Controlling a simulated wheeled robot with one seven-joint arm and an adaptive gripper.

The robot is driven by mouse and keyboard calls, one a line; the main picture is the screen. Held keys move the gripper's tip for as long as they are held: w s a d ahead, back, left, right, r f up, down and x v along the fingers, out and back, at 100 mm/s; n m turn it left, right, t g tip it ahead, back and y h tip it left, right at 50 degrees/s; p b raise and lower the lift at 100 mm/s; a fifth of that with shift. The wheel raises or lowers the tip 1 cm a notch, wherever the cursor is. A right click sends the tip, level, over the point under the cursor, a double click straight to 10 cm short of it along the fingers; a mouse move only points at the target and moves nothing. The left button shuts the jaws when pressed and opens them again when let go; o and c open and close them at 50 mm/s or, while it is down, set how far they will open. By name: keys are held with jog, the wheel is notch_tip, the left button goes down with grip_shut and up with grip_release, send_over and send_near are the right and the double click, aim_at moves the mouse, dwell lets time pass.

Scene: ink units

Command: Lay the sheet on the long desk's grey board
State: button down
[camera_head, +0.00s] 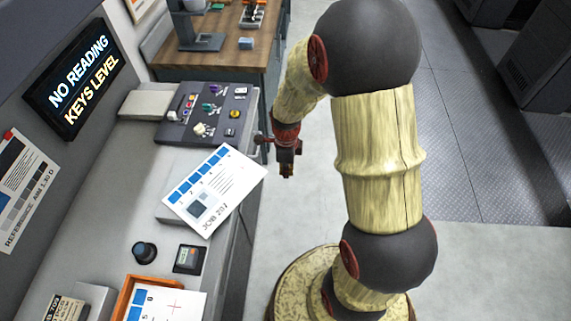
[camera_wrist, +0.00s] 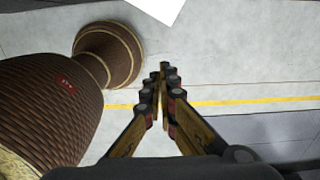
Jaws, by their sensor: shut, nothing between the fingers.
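A white sheet (camera_head: 213,188) marked JOB 202, with blue squares along one side, lies askew over a low grey board (camera_head: 172,220) on the long desk (camera_head: 110,190). The sheet hides most of the board, and its right corner reaches past the desk's front edge. My gripper (camera_head: 287,174) is shut and empty, apart from the sheet, to its right and beyond the desk edge. In the wrist view my gripper (camera_wrist: 163,72) has its fingers together over the floor. A white corner, apparently of the sheet (camera_wrist: 160,8), shows at the top.
An orange tray (camera_head: 133,290) holding another printed sheet (camera_head: 165,303) stands at the near end. A dark knob (camera_head: 144,252) and a small black device (camera_head: 189,259) sit between. A dark control panel (camera_head: 208,112) lies beyond the sheet. Floor (camera_head: 290,220) beside the desk is clear.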

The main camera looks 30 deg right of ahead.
aim_at(256, 174)
jog(key=shift+w+a+f, duration=0.45)
jog(key=shift+w+a, duration=0.15)
jog(key=shift+a, duration=0.25)
jog(key=shift+w+a+f, duration=0.45)
jog(key=shift+w+a, duration=0.15)
jog(key=shift+a, duration=0.2)
jog(key=w+a, duration=0.2)
jog(key=a, duration=0.1)
jog(key=w+a, duration=0.1)
jog(key=a, duration=0.1)
jog(key=shift+w, duration=0.35)
